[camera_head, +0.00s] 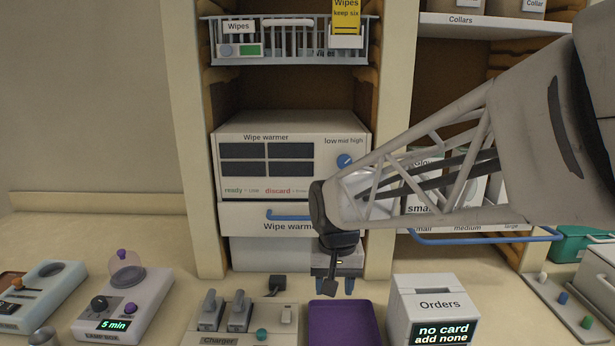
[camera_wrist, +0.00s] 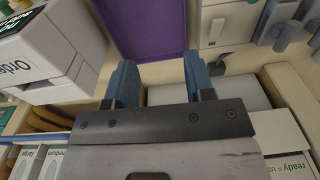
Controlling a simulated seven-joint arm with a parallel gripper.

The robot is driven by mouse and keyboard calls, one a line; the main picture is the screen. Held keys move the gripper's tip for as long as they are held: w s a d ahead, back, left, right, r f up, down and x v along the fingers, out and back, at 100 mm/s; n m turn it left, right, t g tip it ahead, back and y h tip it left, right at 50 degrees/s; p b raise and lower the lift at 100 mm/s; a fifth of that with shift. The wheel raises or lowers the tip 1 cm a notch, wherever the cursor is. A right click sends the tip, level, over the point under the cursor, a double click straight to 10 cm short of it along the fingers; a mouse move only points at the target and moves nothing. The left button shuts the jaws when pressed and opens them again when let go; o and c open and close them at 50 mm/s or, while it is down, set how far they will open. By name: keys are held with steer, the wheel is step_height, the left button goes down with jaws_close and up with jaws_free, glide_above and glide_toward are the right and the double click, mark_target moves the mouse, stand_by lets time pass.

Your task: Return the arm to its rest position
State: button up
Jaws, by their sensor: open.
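My arm reaches in from the right in the head view. My gripper (camera_head: 337,286) points down in front of the wipe warmer's lower part, above the counter and behind the purple tray (camera_head: 343,325). In the wrist view my gripper (camera_wrist: 160,85) shows two blue fingers set wide apart with nothing held between them. The purple tray also shows past the fingertips there (camera_wrist: 145,25). The wipe warmer (camera_head: 230,180) stands in the shelf bay, and its drawer with the blue handle (camera_head: 285,216) is partly hidden by my wrist.
The Orders box (camera_head: 435,305) stands right of the tray, close to my gripper. The charger (camera_head: 240,320) is at left, with the lamp box (camera_head: 125,300) beyond. A blue rail (camera_head: 480,238) lies beneath my forearm. A wire basket (camera_head: 290,45) hangs above the warmer.

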steer(key=s+d+r+t, duration=0.1)
steer(key=s+d, duration=0.5)
steer(key=s, duration=0.3)
steer(key=s+d+r+t, duration=0.1)
steer(key=s+d, duration=0.6)
steer(key=s, duration=0.3)
steer(key=shift+s+d, duration=0.2)
stand_by(0.4)
